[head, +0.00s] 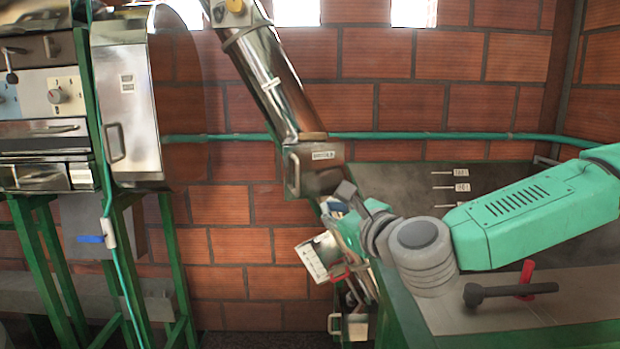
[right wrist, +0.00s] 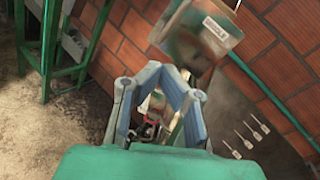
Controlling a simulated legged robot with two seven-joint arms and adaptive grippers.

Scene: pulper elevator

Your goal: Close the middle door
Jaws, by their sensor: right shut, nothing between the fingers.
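A slanted metal chute ends in a metal box (head: 315,165) with a label and a side handle, in the middle of the head view. It also shows at the top of the right wrist view (right wrist: 197,38). A handled metal cover (head: 127,100) is on the left machine. A lower handled panel (head: 349,325) is near the floor. I cannot tell for certain which is the middle door. My right gripper (head: 343,197) is shut and empty, just below and right of the box; its blue-padded fingers show in the wrist view (right wrist: 168,75). My left gripper is out of view.
A dark tank with a green frame and a black lever (head: 510,291) lies under my right arm. A tilted white-faced box (head: 322,257) hangs below the chute. A green pipe (head: 430,136) runs along the brick wall. Open space lies between the left machine and chute.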

